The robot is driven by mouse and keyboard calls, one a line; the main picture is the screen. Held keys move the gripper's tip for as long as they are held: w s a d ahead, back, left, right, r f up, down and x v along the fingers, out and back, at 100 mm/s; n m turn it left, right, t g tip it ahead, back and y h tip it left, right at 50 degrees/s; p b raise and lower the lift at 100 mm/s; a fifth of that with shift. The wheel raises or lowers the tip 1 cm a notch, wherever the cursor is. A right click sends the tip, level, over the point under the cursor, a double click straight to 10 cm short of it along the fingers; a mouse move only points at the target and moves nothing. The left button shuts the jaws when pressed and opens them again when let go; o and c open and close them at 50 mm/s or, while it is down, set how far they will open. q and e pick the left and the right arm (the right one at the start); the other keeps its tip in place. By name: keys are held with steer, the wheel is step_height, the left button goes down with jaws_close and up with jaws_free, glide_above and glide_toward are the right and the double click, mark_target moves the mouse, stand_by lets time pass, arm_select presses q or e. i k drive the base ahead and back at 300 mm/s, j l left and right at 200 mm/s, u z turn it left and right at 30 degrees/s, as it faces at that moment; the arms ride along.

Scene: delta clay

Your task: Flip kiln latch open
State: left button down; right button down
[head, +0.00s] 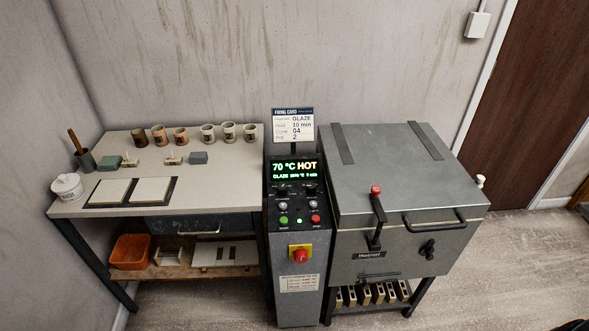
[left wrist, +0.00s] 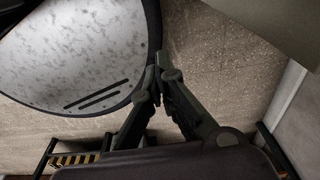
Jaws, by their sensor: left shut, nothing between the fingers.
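The kiln (head: 395,160) is a grey metal box at the right in the head view, with its lid down. Its latch (head: 378,215) is a black lever with a red knob at the top, on the front left of the kiln. The lever spans from the lid edge down the front face, knob end up. A black bar handle (head: 435,222) is to its right. My left gripper (left wrist: 157,70) shows only in the left wrist view, shut and empty above a speckled floor, with no kiln recognisable there. My right gripper is in neither view.
A control post (head: 300,245) stands directly left of the kiln; its display reads 70 °C HOT, and it has a red knob on a yellow plate. A worktable (head: 230,165) with cups, tiles and a lidded jar is further left. Floor (head: 510,270) right of the kiln is clear.

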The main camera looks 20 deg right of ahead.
mark_target(377, 190)
steer(key=z, duration=1.25)
